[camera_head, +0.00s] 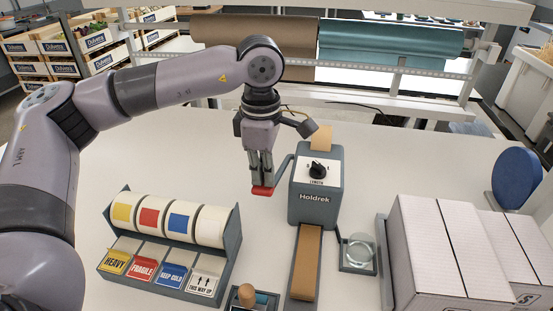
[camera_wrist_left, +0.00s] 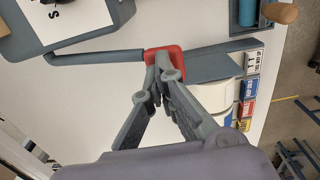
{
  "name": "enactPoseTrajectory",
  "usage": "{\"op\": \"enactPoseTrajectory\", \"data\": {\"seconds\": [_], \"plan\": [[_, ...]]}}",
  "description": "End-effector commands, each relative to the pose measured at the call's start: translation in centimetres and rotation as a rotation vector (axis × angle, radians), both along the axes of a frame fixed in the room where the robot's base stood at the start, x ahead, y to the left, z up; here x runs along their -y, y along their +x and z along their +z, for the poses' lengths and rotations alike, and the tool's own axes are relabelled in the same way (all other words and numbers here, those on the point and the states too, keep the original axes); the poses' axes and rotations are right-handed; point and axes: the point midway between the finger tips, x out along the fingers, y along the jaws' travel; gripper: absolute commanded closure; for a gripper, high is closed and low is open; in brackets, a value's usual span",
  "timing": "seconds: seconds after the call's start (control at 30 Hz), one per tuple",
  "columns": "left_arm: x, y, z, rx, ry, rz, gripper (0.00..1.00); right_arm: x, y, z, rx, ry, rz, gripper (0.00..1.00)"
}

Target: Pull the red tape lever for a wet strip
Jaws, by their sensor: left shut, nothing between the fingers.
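The grey Holdrek tape dispenser (camera_head: 317,197) stands on the white table, with a black dial on its top face. Its lever arm reaches out to the left and ends in a red handle (camera_head: 262,191). A brown strip of tape (camera_head: 306,262) lies along the channel at its front. My left gripper (camera_head: 262,184) points down with its fingertips at the red handle. In the left wrist view the shut fingers (camera_wrist_left: 162,90) overlap the red handle (camera_wrist_left: 165,62), with nothing between them. Whether they touch it I cannot tell. My right gripper is not in view.
A label dispenser (camera_head: 225,240) with several rolls stands left of the lever. White boxes (camera_head: 440,250) fill the right side, near a blue disc (camera_head: 516,178). A glass dish (camera_head: 360,252) sits beside the tape channel. The table behind the dispenser is mostly clear.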

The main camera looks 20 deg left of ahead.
Motion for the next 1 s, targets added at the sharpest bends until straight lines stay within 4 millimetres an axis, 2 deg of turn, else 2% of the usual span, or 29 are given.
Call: {"op": "enactPoseTrajectory", "data": {"seconds": [0.1,0.6,1.0], "plan": [[0.0,0.0,1.5,0.000,0.000,0.000,1.00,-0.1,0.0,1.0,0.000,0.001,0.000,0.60],[0.0,0.0,6.3,0.000,-0.001,0.001,1.00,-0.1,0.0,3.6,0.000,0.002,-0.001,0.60],[0.0,0.0,6.6,0.000,0.000,0.000,1.00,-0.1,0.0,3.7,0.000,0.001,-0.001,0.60]]}}
